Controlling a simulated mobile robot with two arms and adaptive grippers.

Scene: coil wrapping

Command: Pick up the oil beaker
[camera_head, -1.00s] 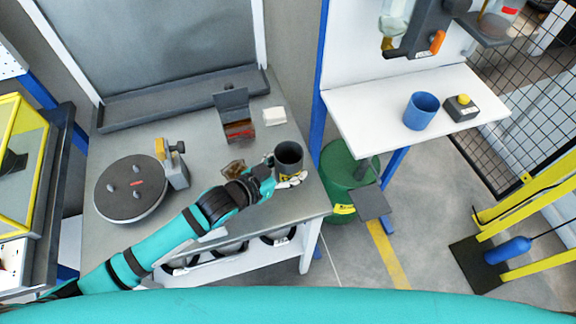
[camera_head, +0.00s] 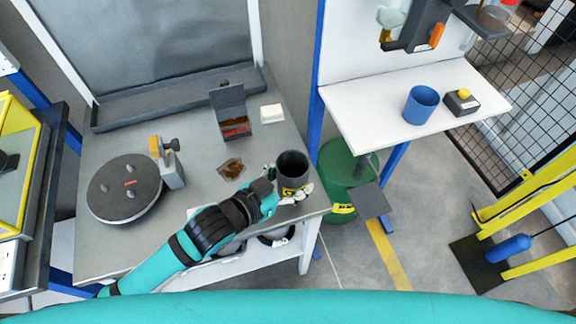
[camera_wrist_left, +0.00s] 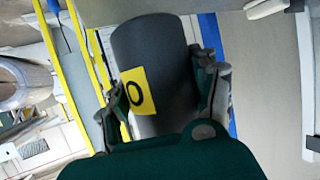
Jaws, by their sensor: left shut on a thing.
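The oil beaker (camera_head: 293,165) is a dark grey cup with a yellow label, at the right front of the grey table (camera_head: 190,110) in the head view. My left gripper (camera_head: 287,192) is shut on it, with fingers on both sides. In the left wrist view the beaker (camera_wrist_left: 155,60) stands between the two fingers (camera_wrist_left: 165,92), its yellow label facing the camera. Whether its base touches the table is hard to tell. My right gripper is not in view.
A round dark turntable (camera_head: 125,188) and an open grey box (camera_head: 232,115) share the table, with a small brown dish (camera_head: 231,169) near my gripper. A white shelf with a blue cup (camera_head: 420,105) stands right. A green drum (camera_head: 345,165) stands below.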

